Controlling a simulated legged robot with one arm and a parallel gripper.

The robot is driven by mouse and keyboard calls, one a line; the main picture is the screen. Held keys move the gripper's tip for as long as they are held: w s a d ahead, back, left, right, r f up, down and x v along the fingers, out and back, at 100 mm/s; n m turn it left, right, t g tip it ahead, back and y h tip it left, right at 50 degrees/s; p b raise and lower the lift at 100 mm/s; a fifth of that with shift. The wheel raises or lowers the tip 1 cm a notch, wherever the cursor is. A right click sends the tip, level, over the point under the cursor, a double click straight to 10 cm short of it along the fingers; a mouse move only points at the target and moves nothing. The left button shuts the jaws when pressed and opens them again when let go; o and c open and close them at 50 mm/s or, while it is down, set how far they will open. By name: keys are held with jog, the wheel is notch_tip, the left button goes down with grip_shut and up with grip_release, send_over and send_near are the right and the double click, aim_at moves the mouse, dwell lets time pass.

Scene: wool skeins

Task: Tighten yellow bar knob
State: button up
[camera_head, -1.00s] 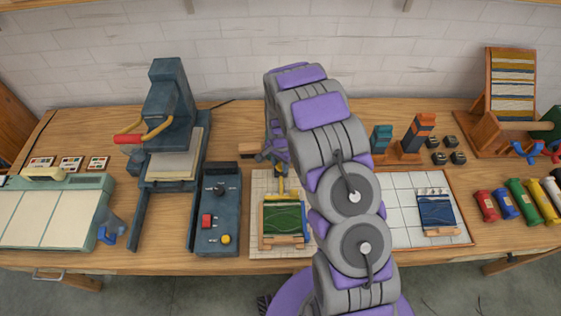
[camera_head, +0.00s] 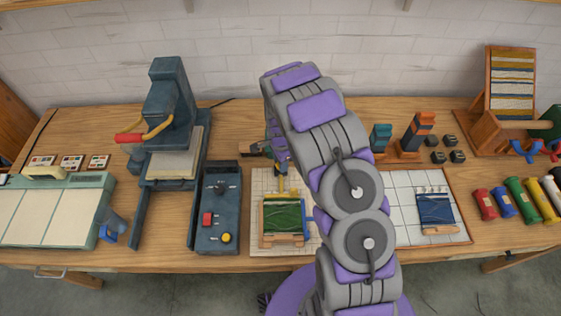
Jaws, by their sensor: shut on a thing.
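A yellow bar (camera_head: 282,191) stands at the back edge of a small wooden frame with green weaving (camera_head: 283,217), on a pale gridded board. My gripper (camera_head: 281,165) is above and behind the bar, partly hidden by my arm. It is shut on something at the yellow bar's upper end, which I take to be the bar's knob. The knob itself is too small and covered to make out.
A dark control box (camera_head: 218,215) stands just left of the board. A press (camera_head: 171,125) is further left. A white tiled board (camera_head: 398,187) with a blue weaving frame (camera_head: 436,210) lies right. Colored skeins (camera_head: 504,203) are far right.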

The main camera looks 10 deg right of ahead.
jog(key=shift+w+r, duration=0.1)
jog(key=shift+w, duration=0.15)
jog(key=o, duration=0.8)
jog(key=shift+o, duration=1.2)
jog(key=shift+s, duration=0.15)
notch_tip(320, 180, up, 17)
jog(key=p, duration=0.1)
jog(key=shift+a, duration=0.1)
